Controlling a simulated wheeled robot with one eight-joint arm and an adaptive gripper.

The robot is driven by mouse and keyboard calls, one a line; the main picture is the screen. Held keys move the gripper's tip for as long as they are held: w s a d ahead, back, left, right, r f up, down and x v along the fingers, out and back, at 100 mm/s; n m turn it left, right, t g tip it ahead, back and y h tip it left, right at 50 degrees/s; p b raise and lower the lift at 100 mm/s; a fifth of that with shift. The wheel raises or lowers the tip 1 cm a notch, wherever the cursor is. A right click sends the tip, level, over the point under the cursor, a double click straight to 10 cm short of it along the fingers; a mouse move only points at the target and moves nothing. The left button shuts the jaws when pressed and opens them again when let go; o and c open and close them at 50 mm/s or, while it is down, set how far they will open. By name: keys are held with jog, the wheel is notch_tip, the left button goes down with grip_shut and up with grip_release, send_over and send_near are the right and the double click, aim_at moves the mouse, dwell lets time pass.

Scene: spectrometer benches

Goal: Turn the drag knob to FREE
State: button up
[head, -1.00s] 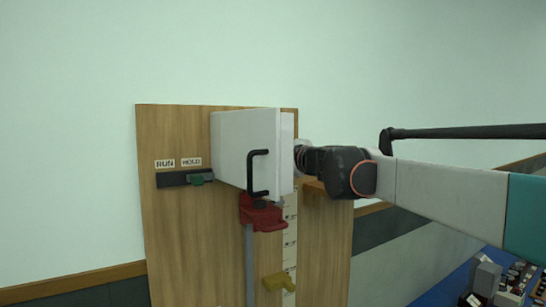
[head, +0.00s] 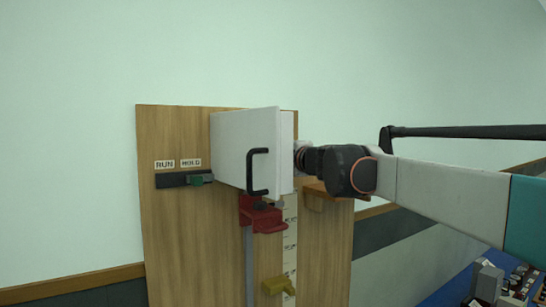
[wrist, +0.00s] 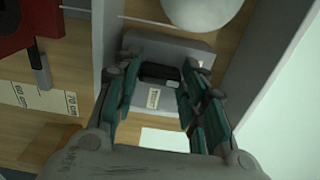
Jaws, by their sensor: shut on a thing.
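The drag knob (wrist: 158,73) is a small dark bar on a grey block in the wrist view. A small label (wrist: 153,98) sits just below it, its lettering too small to read surely. My gripper (wrist: 160,76) has its teal fingers on both sides of the knob and is shut on it. In the head view my arm reaches in from the right, and the fingers and knob are hidden behind the open white door (head: 245,145).
A wooden board (head: 175,235) carries a red clamp (head: 264,217), a yellow block (head: 279,286) and a RUN/HOLD slider (head: 186,179). The door has a black handle (head: 253,172). A pale round thing (wrist: 200,12) is just beyond the knob. A blue bench (head: 440,288) stands at lower right.

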jog(key=shift+n, duration=0.3)
jog(key=o, duration=1.1)
jog(key=shift+c, duration=0.2)
jog(key=v, duration=0.7)
jog(key=shift+s+d, duration=0.15)
jog(key=shift+s, duration=0.1)
